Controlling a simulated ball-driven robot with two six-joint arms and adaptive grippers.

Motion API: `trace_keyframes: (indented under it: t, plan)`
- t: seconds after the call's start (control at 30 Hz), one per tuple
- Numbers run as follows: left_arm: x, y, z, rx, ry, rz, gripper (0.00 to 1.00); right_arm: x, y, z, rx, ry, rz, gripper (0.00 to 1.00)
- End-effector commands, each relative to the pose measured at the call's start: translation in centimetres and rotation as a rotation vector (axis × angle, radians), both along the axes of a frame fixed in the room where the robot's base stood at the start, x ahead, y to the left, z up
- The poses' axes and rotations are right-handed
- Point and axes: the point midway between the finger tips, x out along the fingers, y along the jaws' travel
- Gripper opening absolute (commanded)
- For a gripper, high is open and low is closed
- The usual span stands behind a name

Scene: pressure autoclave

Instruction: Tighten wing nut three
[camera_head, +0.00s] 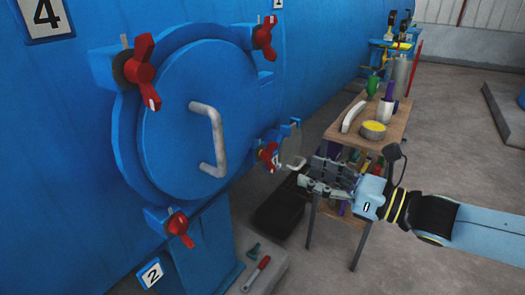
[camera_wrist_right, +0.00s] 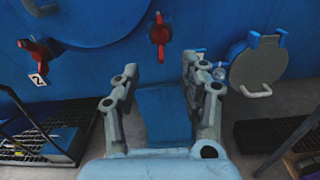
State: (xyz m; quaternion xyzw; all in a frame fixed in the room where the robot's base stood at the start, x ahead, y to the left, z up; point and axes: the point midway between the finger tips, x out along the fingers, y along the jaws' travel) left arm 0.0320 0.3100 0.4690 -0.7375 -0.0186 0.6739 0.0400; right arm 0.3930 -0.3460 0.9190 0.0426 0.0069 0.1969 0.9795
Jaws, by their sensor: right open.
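A round blue door (camera_head: 180,120) with a grey handle (camera_head: 212,140) carries red wing nuts around its rim. One sits at upper left (camera_head: 140,72), one at upper right (camera_head: 265,38), one at lower left (camera_head: 177,226) by label 2 and one at lower right (camera_head: 268,156). No number 3 label is visible; the lower-right nut is the one without a readable label. My right gripper (camera_head: 305,182) is open and empty, right of and apart from that nut. In the right wrist view, the nut (camera_wrist_right: 160,35) shows beyond the open fingers (camera_wrist_right: 160,66). My left gripper is out of view.
A wooden-topped cart (camera_head: 390,125) with bottles and a yellow tin (camera_head: 373,130) stands behind my right gripper. A dark bin (camera_head: 280,212) lies on the floor below. A smaller round hatch (camera_wrist_right: 262,65) with a handle is right of the nut.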

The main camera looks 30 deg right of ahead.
Motion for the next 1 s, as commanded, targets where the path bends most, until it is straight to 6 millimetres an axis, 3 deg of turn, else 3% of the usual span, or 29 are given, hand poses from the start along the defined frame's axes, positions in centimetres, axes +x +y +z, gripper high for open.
trace_keyframes:
  t: [0.1,0.27,0.5,0.93,1.0]
  plan:
    - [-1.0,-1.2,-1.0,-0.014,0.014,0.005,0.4,1.9,0.7,-0.2,0.001,-0.006,-0.003,0.44]
    - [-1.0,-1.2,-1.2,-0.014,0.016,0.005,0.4,4.7,1.8,-0.1,0.003,-0.005,-0.005,0.44]
    - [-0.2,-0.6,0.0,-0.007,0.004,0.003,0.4,8.2,3.2,0.1,0.003,-0.002,-0.007,0.44]
    - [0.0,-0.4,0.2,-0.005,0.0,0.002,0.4,9.4,3.8,-0.1,0.002,0.0,-0.004,0.44]
    - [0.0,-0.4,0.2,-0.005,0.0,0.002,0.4,9.4,3.8,-0.1,0.002,0.0,-0.004,0.38]
